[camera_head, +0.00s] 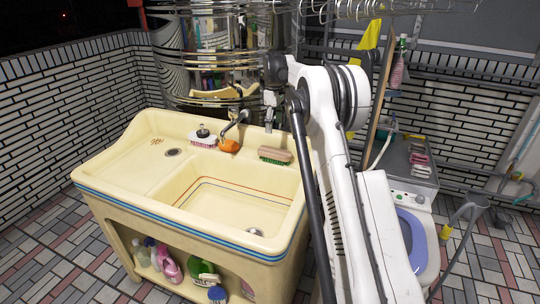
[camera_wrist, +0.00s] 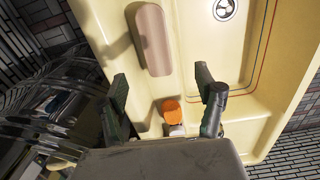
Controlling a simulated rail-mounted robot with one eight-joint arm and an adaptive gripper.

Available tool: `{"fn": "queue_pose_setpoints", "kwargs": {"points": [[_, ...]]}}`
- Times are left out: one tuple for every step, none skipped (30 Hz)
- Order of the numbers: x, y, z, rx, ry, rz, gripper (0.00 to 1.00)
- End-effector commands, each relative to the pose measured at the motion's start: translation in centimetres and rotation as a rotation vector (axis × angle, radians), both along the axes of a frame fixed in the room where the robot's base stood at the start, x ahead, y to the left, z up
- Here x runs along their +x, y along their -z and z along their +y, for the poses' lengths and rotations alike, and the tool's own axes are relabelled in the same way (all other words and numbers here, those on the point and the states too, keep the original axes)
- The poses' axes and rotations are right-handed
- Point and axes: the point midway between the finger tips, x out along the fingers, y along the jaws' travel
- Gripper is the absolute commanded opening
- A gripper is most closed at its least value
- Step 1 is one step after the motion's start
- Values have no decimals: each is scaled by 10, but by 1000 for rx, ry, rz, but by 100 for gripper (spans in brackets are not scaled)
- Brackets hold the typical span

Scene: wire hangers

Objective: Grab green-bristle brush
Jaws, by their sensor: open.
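The green-bristle brush (camera_head: 275,155) lies on the back right ledge of the cream sink, with its wooden back up and green bristles underneath. In the wrist view its brown back (camera_wrist: 153,40) lies beyond the fingertips, slightly left of the middle; its bristles are hidden there. My gripper (camera_head: 269,121) hangs behind and above the sink's back edge, near the brush and apart from it. In the wrist view my gripper (camera_wrist: 163,88) is open and empty, with a finger on each side.
The cream sink (camera_head: 150,142) has a faucet (camera_head: 236,124) and an orange object (camera_head: 228,146) left of the brush. A pink-bristled brush (camera_head: 203,142) lies farther left. The basin (camera_head: 235,205) is open and empty.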

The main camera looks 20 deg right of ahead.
Motion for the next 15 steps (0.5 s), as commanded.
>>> {"fn": "queue_pose_setpoints", "kwargs": {"points": [[2,5,-4,1,-6,5,67],[3,8,-6,2,-9,8,67],[4,10,-7,3,-12,10,67],[5,12,-8,3,-14,12,67],[5,14,-8,3,-16,13,67],[5,17,-8,4,-17,14,67],[5,20,-9,5,-17,15,67],[5,24,-9,4,-18,15,67],[5,30,-9,5,-18,15,67],[5,36,-8,5,-18,15,67],[5,41,-8,5,-18,15,67],[5,49,-8,4,-17,14,67],[5,54,-8,4,-17,14,67],[5,60,-8,4,-17,14,67],[5,67,-8,4,-17,14,67]]}}
